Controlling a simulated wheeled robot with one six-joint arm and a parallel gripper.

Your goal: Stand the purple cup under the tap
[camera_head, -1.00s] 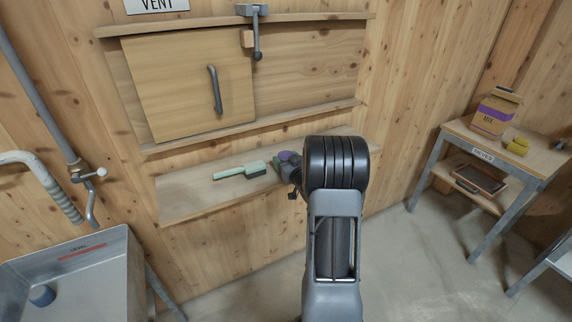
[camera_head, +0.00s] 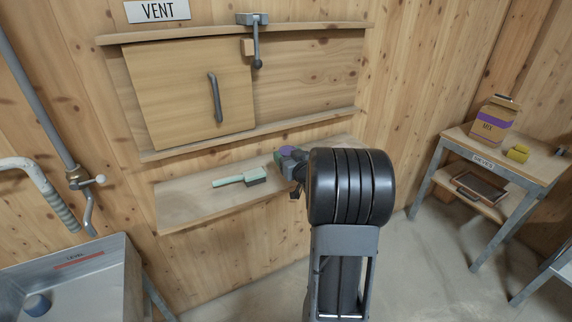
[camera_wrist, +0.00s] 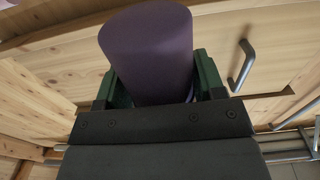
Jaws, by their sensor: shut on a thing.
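The purple cup (camera_wrist: 148,48) fills the top middle of the wrist view, between the two green fingers of my gripper (camera_wrist: 152,82). My gripper is shut on it. In the head view only a bit of the purple cup (camera_head: 288,150) shows, at the right part of the wooden shelf (camera_head: 190,203), with my gripper (camera_head: 284,158) around it and my arm hiding part of the view. Whether the cup touches the shelf cannot be told. The tap (camera_head: 88,205) is on the pipe at the left, above the metal sink (camera_head: 105,282).
A green-handled brush (camera_head: 240,178) lies on the shelf left of the cup. Above the shelf is a sliding vent panel (camera_head: 180,95) with a handle. A table (camera_head: 482,150) with a mix bag (camera_head: 492,124) stands at right.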

